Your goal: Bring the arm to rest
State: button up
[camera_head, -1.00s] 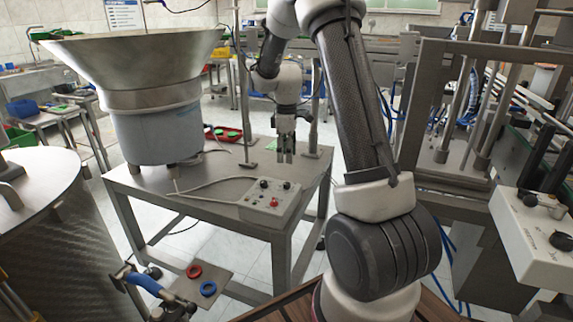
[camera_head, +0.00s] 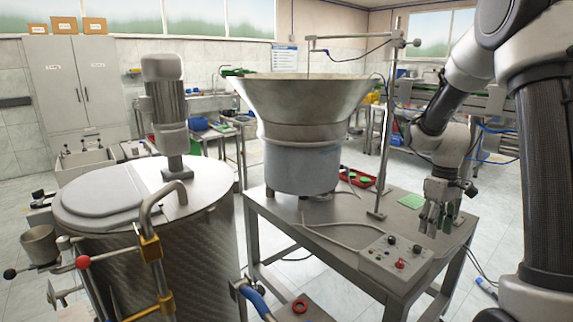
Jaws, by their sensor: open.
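My arm stands at the right of the view, bent over with its gripper hanging down. My gripper (camera_head: 437,218) is open and points downward over the right part of the steel table (camera_head: 350,262), near a control box. Nothing shows between its fingers. A green pad (camera_head: 411,201) lies on the table just left of the gripper. The large bowl feeder (camera_head: 302,130) stands on the same table, left of the gripper and apart from it.
A control box (camera_head: 395,263) with buttons sits at the table's front. A thin metal stand (camera_head: 386,140) rises behind it. A red tray (camera_head: 358,178) with green pieces lies behind the feeder. A large steel tank (camera_head: 150,235) with a motor (camera_head: 168,105) fills the left.

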jog(key=s+a+r+m+t, duration=0.2)
jog(key=s+a+r+t, duration=0.1)
jog(key=s+r, duration=0.5)
jog(key=s+a+r+m+t, duration=0.2)
jog(key=s+r, duration=0.7)
jog(key=s, duration=0.6)
jog(key=shift+s+a+t, duration=0.2)
jog(key=shift+a+t, duration=0.2)
